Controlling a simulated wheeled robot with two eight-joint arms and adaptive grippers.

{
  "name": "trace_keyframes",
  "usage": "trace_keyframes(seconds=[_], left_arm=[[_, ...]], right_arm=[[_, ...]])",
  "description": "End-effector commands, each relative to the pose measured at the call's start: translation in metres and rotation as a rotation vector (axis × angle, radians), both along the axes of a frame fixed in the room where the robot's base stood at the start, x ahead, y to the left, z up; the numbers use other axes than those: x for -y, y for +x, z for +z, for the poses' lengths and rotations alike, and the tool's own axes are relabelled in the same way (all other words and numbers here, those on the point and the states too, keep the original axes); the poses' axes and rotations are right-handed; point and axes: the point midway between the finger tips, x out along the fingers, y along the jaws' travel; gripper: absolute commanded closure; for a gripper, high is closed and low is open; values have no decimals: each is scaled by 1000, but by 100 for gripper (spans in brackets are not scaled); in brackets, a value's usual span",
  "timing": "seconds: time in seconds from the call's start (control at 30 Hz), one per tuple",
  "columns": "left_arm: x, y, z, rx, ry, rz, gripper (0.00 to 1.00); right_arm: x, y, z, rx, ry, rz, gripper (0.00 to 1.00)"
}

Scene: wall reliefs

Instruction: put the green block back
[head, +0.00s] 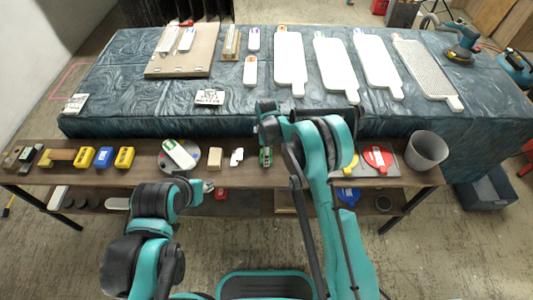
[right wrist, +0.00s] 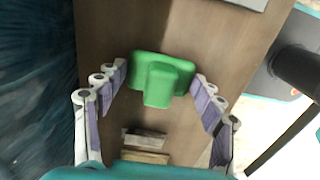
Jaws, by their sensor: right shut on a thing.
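The green block (right wrist: 160,78) shows in the right wrist view, with a wide flat part and a narrower part sticking out toward the camera. In the head view the green block (head: 265,160) is a small green patch at the narrow wooden shelf, mostly hidden under my right gripper (head: 265,148). I cannot tell whether it touches the shelf. My left gripper (head: 207,187) is at the front edge of the shelf, too small to tell if open.
The wooden shelf (head: 330,178) holds yellow (head: 125,157) and blue (head: 103,157) blocks at left, a round plate (head: 166,161), a beige block (head: 215,157), white pieces (head: 237,157) and a grey bucket (head: 427,150). Behind, a cloth-covered table (head: 130,120) bears several white boards (head: 290,62).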

Motion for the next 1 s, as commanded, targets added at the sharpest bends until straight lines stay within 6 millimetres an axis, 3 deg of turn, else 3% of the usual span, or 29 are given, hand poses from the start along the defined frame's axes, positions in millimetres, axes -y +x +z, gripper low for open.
trace_keyframes(seconds=[0.1, 0.13, 0.2, 0.6, 0.77, 1.0], left_arm=[[0, 0, -4, 0, 0, 0, 63], [0, 0, -3, 0, 0, 0, 63], [0, 0, -3, 0, 0, 0, 63], [0, 0, 3, 0, 0, 0, 63], [0, 0, 13, 0, 0, 0, 63], [0, 0, 32, 0, 0, 0, 63]], right_arm=[[0, 0, -5, 0, 0, 0, 55], [0, 0, -4, 0, 0, 0, 24], [0, 0, -3, 0, 0, 0, 11], [0, 0, 3, 0, 0, 0, 11], [0, 0, 32, 0, 0, 0, 11], [0, 0, 86, 0, 0, 0, 11]])
